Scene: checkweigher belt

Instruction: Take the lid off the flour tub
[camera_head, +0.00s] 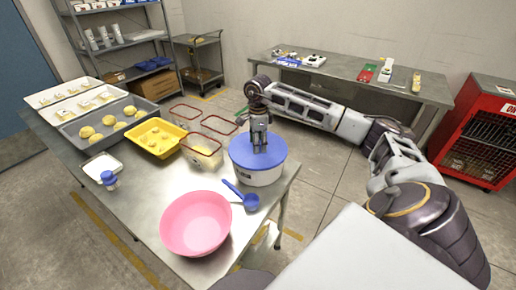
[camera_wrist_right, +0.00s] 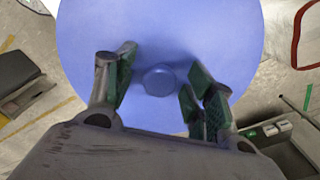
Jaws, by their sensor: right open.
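The flour tub (camera_head: 258,178) is white with a dark label and stands at the right end of the steel table. Its blue lid (camera_head: 273,157) sits on top and fills much of the right wrist view (camera_wrist_right: 160,30). A round blue knob (camera_wrist_right: 159,79) is at the lid's middle. My right gripper (camera_head: 259,148) is above the lid, pointing down. In the right wrist view its open fingers (camera_wrist_right: 160,90) are on either side of the knob, with gaps on both sides. My left gripper is not in view.
A blue scoop (camera_head: 245,198) and a pink bowl (camera_head: 196,222) are close in front of the tub. A yellow tray (camera_head: 154,138) and red-rimmed containers (camera_head: 201,143) stand to its left.

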